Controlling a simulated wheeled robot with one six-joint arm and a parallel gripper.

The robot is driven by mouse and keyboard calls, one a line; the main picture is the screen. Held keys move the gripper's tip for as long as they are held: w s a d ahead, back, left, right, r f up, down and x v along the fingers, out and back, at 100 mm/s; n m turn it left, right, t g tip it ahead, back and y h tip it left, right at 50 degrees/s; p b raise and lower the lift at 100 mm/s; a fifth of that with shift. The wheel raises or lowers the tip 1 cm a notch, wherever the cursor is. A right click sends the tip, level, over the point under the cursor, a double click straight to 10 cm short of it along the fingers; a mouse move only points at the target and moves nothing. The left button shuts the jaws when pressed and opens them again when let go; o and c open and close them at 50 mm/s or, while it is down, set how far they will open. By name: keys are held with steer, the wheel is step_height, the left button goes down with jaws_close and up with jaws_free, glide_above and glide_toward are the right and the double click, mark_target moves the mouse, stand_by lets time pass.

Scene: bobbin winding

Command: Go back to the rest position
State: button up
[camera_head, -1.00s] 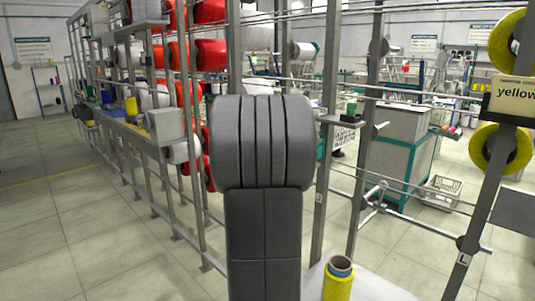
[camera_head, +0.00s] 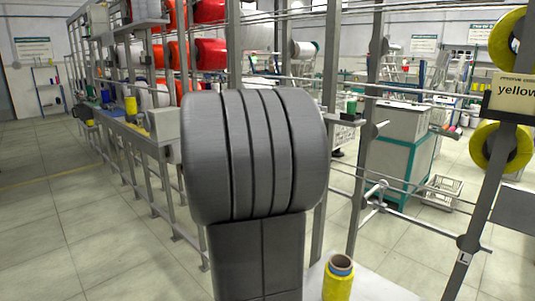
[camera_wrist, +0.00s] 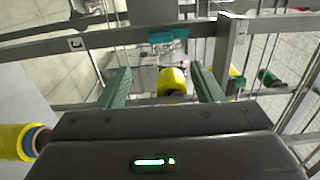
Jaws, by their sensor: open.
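My gripper (camera_wrist: 160,69) shows in the wrist view with its two green fingers spread wide apart. A yellow spool (camera_wrist: 172,80) appears in the gap between them, with space on both sides, and looks to lie beyond the fingertips. Nothing is held. My gripper is not visible in the head view, where my grey arm link fills the middle. A yellow bobbin with a dark top (camera_head: 338,280) stands upright on a pale surface at the bottom of the head view.
Large yellow spools (camera_head: 501,148) hang on the right rack post beside a "yellow" sign (camera_head: 513,97). Metal rack posts and rails stand close around my arm. A grey-green cabinet (camera_head: 397,150) and a white crate (camera_head: 442,190) are behind. Open tiled floor (camera_head: 60,220) lies at left.

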steer(key=w+d+n+p, duration=0.7)
steer(key=w+n+p, duration=0.1)
steer(key=n+p, duration=1)
steer(key=shift+w+f+p, duration=0.15)
steer(key=shift+w+p, duration=0.25)
steer(key=shift+p, duration=0.25)
steer(key=shift+f, duration=0.1)
stand_by(0.5)
